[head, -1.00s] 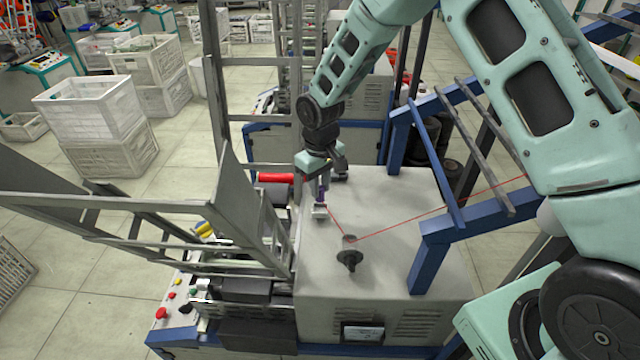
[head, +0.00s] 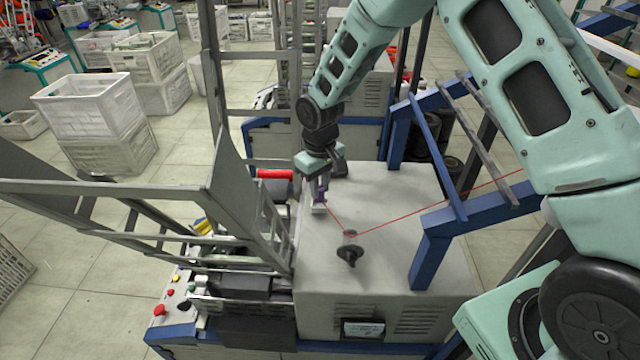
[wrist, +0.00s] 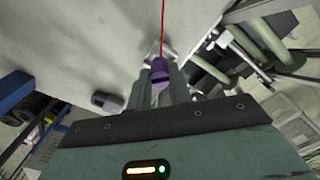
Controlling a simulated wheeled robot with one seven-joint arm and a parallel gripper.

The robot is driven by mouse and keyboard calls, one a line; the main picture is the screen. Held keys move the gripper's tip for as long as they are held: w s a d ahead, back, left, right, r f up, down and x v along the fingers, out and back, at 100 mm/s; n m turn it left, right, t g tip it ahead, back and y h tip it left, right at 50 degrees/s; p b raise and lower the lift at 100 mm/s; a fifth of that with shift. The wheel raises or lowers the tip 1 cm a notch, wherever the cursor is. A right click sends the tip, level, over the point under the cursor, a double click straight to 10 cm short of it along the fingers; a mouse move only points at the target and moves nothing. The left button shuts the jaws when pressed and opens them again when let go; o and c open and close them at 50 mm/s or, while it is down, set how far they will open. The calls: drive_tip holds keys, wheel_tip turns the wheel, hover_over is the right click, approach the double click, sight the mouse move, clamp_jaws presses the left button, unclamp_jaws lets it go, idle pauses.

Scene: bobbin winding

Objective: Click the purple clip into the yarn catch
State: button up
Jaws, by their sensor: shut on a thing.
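The purple clip (wrist: 160,72) sits between the fingers of my gripper (wrist: 160,92) in the wrist view, with the red yarn (wrist: 162,30) running away from it. In the head view my gripper (head: 320,192) is low over the left part of the grey machine top, and the purple clip (head: 322,188) shows small between its fingers. A small pale block (head: 318,208), perhaps the yarn catch, is right below the fingertips. I cannot tell whether the clip touches it. The red yarn (head: 430,216) bends at the guide post (head: 350,236) and runs off to the right.
The grey machine top (head: 390,200) is mostly bare. A blue frame (head: 432,250) rises on the right, and grey metal racks (head: 225,150) stand on the left. A red cylinder (head: 274,174) lies beside the machine top.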

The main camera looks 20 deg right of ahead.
drive_tip(key=shift+f+b, duration=0.75)
drive_tip(key=shift+f, duration=0.4)
drive_tip(key=o, duration=1)
drive_tip(key=shift+r, duration=0.1)
wheel_tip(320, 180, up, 17)
drive_tip(key=b, duration=0.5)
drive_tip(key=s+d+f+m+t, duration=0.1)
drive_tip(key=s+d+f+m, duration=0.1)
drive_tip(key=s+d, duration=0.6)
drive_tip(key=s+d+f+m+t, duration=0.2)
drive_tip(key=s+d+f+m, duration=0.15)
drive_tip(key=s, duration=0.85)
drive_tip(key=s+a+n+g+b, duration=0.1)
drive_tip(key=s+a+n, duration=0.2)
drive_tip(key=a, duration=0.3)
drive_tip(key=s+a+f+n+g+b, duration=0.1)
drive_tip(key=s+a+n+b, duration=0.1)
drive_tip(key=s+a, duration=0.3)
drive_tip(key=s+a+f+n+g+b, duration=0.1)
drive_tip(key=s+a+n+b, duration=0.1)
drive_tip(key=s+a, duration=0.3)
drive_tip(key=shift+a+n+y, duration=0.3)
drive_tip(key=shift+a+n, duration=0.55)
drive_tip(key=shift+a, duration=0.1)
